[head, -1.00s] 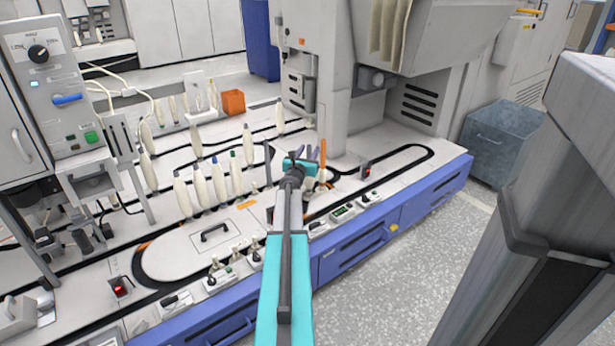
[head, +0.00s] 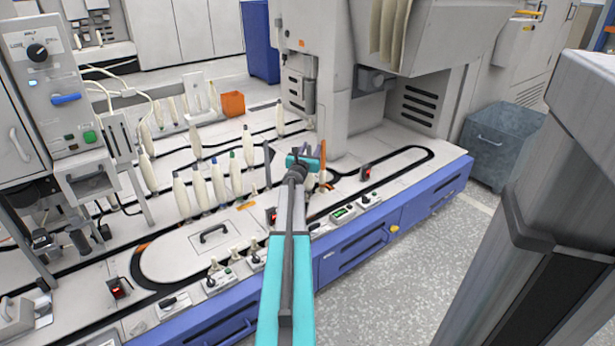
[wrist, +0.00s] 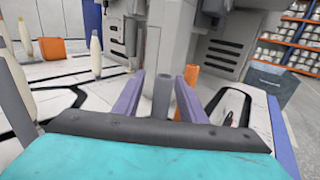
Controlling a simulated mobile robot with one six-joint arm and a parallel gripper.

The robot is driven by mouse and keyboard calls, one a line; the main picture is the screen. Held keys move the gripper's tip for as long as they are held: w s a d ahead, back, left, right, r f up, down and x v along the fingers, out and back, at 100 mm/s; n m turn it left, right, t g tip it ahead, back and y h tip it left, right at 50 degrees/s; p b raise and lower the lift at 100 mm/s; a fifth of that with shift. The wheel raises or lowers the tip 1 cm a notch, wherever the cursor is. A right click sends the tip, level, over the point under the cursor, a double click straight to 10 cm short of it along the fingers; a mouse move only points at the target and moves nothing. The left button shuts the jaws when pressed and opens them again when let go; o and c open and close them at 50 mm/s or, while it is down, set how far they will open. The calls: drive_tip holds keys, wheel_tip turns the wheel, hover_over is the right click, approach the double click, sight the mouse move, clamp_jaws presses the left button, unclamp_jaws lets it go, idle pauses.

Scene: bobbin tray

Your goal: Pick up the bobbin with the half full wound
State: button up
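Several upright cream-wound bobbins stand on the machine deck in the head view: a front row with one at its left end (head: 181,194) and one at its right (head: 235,174), and another behind it (head: 248,147). I cannot tell which one is half wound. In the wrist view, one bobbin (wrist: 96,45) stands at left and a nearer one (wrist: 14,92) is cut by the left edge. My gripper (head: 307,160) is above the deck, to the right of the row. Its two purple fingers (wrist: 158,98) are apart, with no bobbin between them.
A grey post (wrist: 163,75) shows between the fingers in the wrist view. An orange box (head: 232,104) stands at the back. The machine column (head: 345,85) rises behind my gripper. A grey bin (head: 503,143) is on the floor at right.

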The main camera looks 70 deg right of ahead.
clamp_jaws()
drive_tip(key=shift+r, duration=0.1)
wheel_tip(320, 180, up, 28)
drive_tip(key=p, duration=1.3)
